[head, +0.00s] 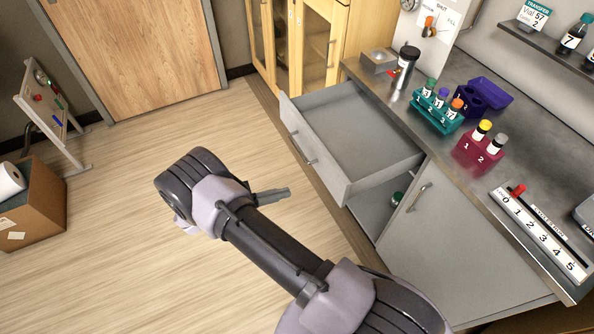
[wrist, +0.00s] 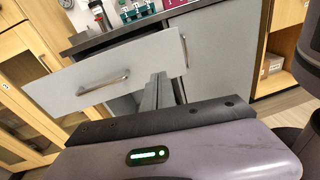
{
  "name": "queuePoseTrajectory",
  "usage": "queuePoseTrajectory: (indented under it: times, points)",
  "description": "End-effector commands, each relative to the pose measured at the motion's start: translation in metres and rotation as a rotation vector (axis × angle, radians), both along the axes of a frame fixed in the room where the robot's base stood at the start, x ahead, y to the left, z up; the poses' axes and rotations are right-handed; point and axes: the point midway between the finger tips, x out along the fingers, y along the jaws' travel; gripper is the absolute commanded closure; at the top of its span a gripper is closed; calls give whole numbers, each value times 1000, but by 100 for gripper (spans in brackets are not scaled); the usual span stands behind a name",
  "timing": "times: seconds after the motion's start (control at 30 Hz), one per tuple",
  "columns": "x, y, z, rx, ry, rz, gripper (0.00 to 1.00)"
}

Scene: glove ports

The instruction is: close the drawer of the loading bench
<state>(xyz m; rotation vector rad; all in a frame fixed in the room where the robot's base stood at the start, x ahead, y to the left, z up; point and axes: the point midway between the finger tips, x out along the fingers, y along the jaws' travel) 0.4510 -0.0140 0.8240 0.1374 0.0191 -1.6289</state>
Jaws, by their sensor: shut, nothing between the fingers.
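The bench drawer (head: 350,134) is pulled well out of the loading bench in the head view, and its inside looks empty. Its grey front with a bar handle (head: 302,148) faces my arm. In the wrist view the drawer front (wrist: 115,78) is tilted in the picture, with its handle (wrist: 102,83) left of my fingers. My gripper (head: 288,191) is shut and empty in front of the drawer, below its handle in the picture. In the wrist view the gripper (wrist: 158,76) overlaps the right part of the drawer front. I cannot tell whether it touches.
The bench top (head: 440,150) holds a teal vial rack (head: 436,117), a maroon rack (head: 478,154) and a purple holder (head: 470,102). Below the drawer is an open space with a green-capped vial (head: 397,199). A cabinet door (head: 440,235) is right of it.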

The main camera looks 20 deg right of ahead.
Motion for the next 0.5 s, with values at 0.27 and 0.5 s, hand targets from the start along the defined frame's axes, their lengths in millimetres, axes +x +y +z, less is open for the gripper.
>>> queuePoseTrajectory:
  times: [0.27, 0.5]
  points:
    - [-3, -9, -38, -105, 76, 95, 100]
    - [-2, -59, -38, -104, 76, 92, 100]
